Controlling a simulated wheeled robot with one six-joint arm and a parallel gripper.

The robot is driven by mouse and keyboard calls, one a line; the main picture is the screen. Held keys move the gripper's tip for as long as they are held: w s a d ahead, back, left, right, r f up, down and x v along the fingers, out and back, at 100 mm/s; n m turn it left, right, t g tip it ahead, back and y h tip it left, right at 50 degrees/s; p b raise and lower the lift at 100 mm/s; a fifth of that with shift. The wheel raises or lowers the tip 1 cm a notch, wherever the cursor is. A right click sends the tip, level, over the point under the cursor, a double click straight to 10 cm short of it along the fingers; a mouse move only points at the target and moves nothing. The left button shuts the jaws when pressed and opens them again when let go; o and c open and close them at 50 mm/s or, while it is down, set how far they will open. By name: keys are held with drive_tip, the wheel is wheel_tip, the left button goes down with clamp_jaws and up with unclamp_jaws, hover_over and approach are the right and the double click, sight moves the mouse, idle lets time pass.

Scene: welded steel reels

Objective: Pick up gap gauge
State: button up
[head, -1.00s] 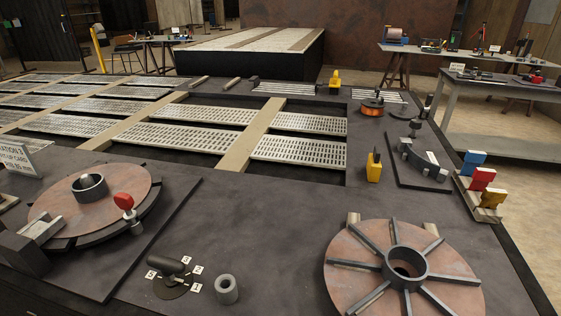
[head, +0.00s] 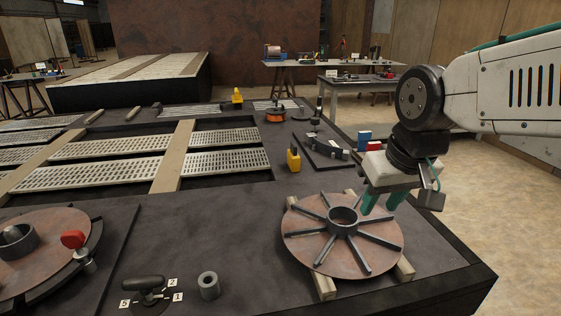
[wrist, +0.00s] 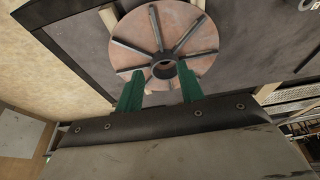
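No part is marked as the gap gauge, so I cannot tell for sure which it is. Coloured pieces stand at the table's right edge in the head view: a blue one (head: 364,139) and a red one (head: 370,147). My arm partly covers them, and the yellow one beside them is hidden. My gripper (head: 383,208) has two green fingers spread apart with nothing between them. It hangs above the right side of the ribbed round reel disc (head: 305,238). In the wrist view my open gripper (wrist: 160,72) faces the same disc (wrist: 130,55).
The disc rests on wooden strips (head: 325,286). A yellow block (head: 293,159) and curved dark piece (head: 327,147) stand behind. The dark tabletop (head: 235,220) is clear between.

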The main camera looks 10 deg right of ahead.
sight(293, 146)
drive_tip(key=w+a+f+t, duration=0.1)
drive_tip(key=w+t, duration=0.2)
drive_tip(key=w, duration=1.1)
drive_tip(key=w+f+t, duration=0.2)
drive_tip(key=w, duration=1.2)
drive_tip(key=w+f+t, duration=0.1)
drive_tip(key=w+f, duration=0.2)
drive_tip(key=w, duration=0.5)
drive_tip(key=w+a+f+t, duration=0.1)
drive_tip(key=w+f, duration=0.3)
drive_tip(key=w, duration=0.4)
drive_tip(key=w+f+t, duration=0.3)
drive_tip(key=w, duration=0.5)
drive_tip(key=shift+w+a+f, duration=0.2)
drive_tip(key=shift+a+f, duration=0.05)
clamp_jaws()
